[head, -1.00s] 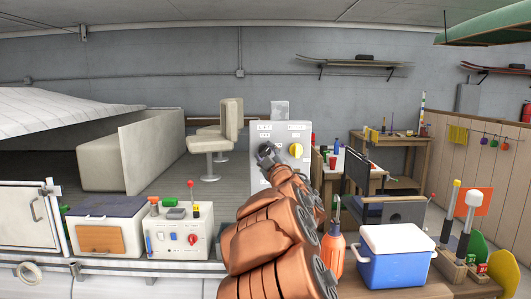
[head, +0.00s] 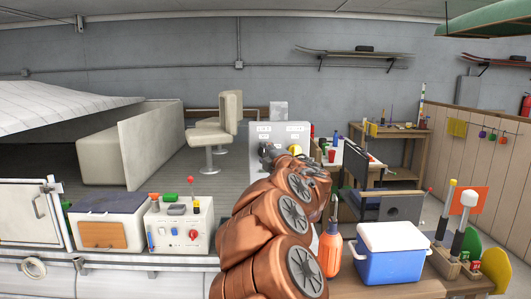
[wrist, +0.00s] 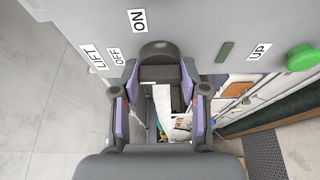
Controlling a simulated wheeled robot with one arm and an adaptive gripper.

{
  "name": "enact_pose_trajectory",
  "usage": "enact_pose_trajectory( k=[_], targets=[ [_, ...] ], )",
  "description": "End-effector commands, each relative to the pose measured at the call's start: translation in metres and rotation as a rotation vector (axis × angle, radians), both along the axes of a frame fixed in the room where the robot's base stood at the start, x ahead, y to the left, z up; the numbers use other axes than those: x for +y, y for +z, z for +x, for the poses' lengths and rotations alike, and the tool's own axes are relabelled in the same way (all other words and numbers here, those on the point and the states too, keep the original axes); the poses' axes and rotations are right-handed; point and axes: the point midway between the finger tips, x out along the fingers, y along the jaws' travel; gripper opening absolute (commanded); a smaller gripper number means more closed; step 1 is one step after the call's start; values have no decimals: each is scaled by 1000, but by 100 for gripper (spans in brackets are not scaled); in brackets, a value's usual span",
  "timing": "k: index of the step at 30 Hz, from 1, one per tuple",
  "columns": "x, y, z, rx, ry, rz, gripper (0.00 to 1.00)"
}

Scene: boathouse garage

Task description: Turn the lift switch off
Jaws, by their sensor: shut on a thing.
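The grey control panel (head: 282,133) stands upright beyond my arm, in the middle of the head view. The wrist view shows its face (wrist: 205,25) close up, with LIFT, OFF, ON and UP labels. The lift switch (wrist: 160,73) is a dark rounded knob with a bar between my fingertips. My gripper (wrist: 160,80), with purple-sided fingers, is shut on it; it also shows at the panel in the head view (head: 268,152). My arm hides the panel's lower part. I cannot tell whether the switch points to ON or OFF.
A green button (wrist: 302,57) sits near the UP label. A yellow knob (head: 295,149) shows partly above my arm. A blue cooler (head: 390,254) and an orange bottle (head: 330,252) stand right of my arm, a white switch box (head: 180,228) left of it.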

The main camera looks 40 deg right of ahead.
Motion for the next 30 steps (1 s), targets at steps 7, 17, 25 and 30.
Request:
enact_pose_trajectory(
  k=[7, 17, 25, 30],
  targets=[
    [1, 1, 0, 17, 2, -24, 9],
    [1, 0, 1, 18, 2, -24, 9],
    [0, 0, 0, 17, 1, -23, 69],
    [0, 0, 0, 17, 0, -22, 69]
  ],
)
